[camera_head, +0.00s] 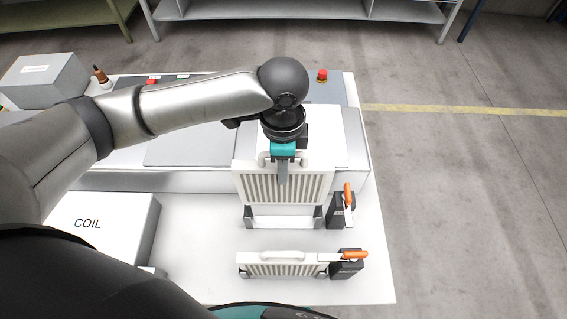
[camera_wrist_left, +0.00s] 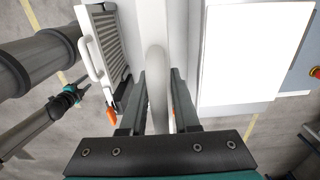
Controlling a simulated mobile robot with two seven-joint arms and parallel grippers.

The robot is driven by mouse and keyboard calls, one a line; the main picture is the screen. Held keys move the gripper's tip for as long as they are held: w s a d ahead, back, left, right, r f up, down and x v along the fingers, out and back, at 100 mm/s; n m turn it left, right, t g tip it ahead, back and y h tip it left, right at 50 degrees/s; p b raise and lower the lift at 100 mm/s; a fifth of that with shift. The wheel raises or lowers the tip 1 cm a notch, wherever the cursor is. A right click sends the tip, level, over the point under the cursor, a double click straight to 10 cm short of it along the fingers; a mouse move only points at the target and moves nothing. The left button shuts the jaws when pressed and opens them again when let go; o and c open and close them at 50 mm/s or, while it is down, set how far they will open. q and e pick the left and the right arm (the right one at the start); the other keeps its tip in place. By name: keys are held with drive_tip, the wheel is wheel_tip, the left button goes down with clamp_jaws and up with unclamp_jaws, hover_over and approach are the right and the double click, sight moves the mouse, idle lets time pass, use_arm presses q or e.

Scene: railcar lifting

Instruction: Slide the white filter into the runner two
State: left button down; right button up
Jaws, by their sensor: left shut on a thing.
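The white filter (camera_head: 284,188), a slatted panel with a top handle, hangs upright from my left gripper (camera_head: 283,172). In the left wrist view my left gripper (camera_wrist_left: 157,100) is shut on its white handle (camera_wrist_left: 156,65). The filter's lower edge is at or just above a pale runner (camera_head: 283,222) with dark end brackets; contact cannot be told. A second slatted white filter (camera_head: 284,270) sits nearer me; it also shows in the left wrist view (camera_wrist_left: 108,40). What looks like my right gripper (camera_wrist_left: 80,92) shows small in the left wrist view, its jaws unclear. Runner numbers are not readable.
A dark block with an upright orange lever (camera_head: 348,194) stands right of the back runner. Another orange lever (camera_head: 354,254) lies flat by the front filter. A COIL box (camera_head: 100,222) stands left. A red button (camera_head: 322,75) is behind.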

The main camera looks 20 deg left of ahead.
use_arm(q)
drive_tip(key=shift+s+r, duration=0.1)
drive_tip(key=shift+p, duration=0.45)
drive_tip(key=shift+r, duration=0.1)
drive_tip(key=shift+f+b, duration=1.1)
drive_tip(key=shift+f, duration=1.95)
use_arm(e)
drive_tip(key=shift+w+a+f, duration=0.2)
drive_tip(key=shift+w+f, duration=0.4)
drive_tip(key=shift+w, duration=0.1)
drive_tip(key=shift+r, duration=0.2)
use_arm(q)
drive_tip(key=shift+r+p, duration=0.1)
drive_tip(key=shift+p, duration=0.35)
use_arm(e)
drive_tip(key=shift+s+r, duration=0.1)
drive_tip(key=shift+r, duration=0.3)
use_arm(q)
drive_tip(key=shift+p, duration=0.3)
use_arm(e)
drive_tip(key=shift+r, duration=0.15)
